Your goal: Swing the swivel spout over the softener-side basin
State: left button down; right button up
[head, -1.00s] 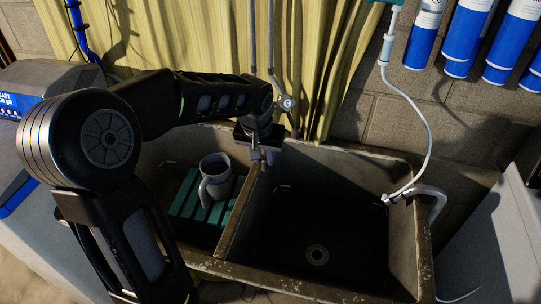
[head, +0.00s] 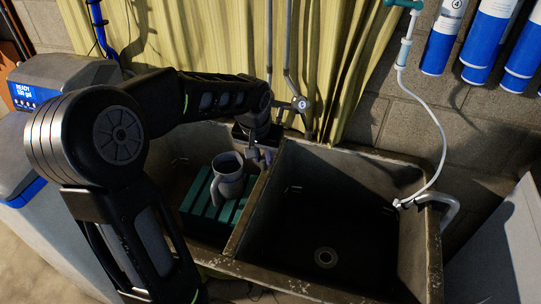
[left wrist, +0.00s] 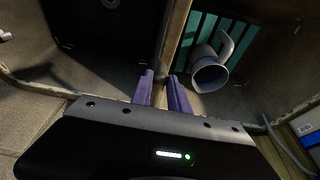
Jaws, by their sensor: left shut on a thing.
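The swivel spout (left wrist: 160,76) is mostly hidden by my left gripper; only a small dark end seems to show between the fingers in the left wrist view. My left gripper (head: 260,156) is shut on it at the back of the sink, just on the left side of the divider's far end. Its purple-grey fingers also show in the left wrist view (left wrist: 161,90). The softener-side basin (head: 190,150) is the left one, beside the softener (head: 62,85). The right basin (head: 330,200) is dark and empty, with a round drain. My right gripper is out of view.
A pale jug (head: 229,175) stands on a teal slatted rack (head: 200,208) in the left basin, close to the gripper. The divider (head: 254,205) runs between basins. Pipes with a valve (head: 300,103) rise behind. A white hose (head: 437,125) hangs at the right.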

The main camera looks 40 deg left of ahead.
pick_arm(q)
jog(key=shift+s+a+f, duration=0.1)
jog(key=shift+s+a, duration=0.25)
jog(key=shift+a, duration=0.35)
jog(key=shift+s+a+p, duration=0.15)
jog(key=shift+s+a, duration=0.05)
jog(key=shift+a, duration=1.1)
jog(key=shift+s+a+p, duration=0.15)
jog(key=shift+s+a, duration=0.05)
jog(key=shift+a, duration=1.15)
jog(key=c, duration=2.1)
grip_release()
jog(key=shift+w+a, duration=0.2)
jog(key=shift+a, duration=0.95)
jog(key=shift+w+a, duration=0.2)
jog(key=shift+a, duration=0.95)
jog(key=shift+c, duration=0.2)
jog(key=shift+a, duration=0.15)
jog(key=shift+w+r+p, duration=0.1)
jog(key=shift+r+p, duration=0.1)
jog(key=shift+p, duration=0.1)
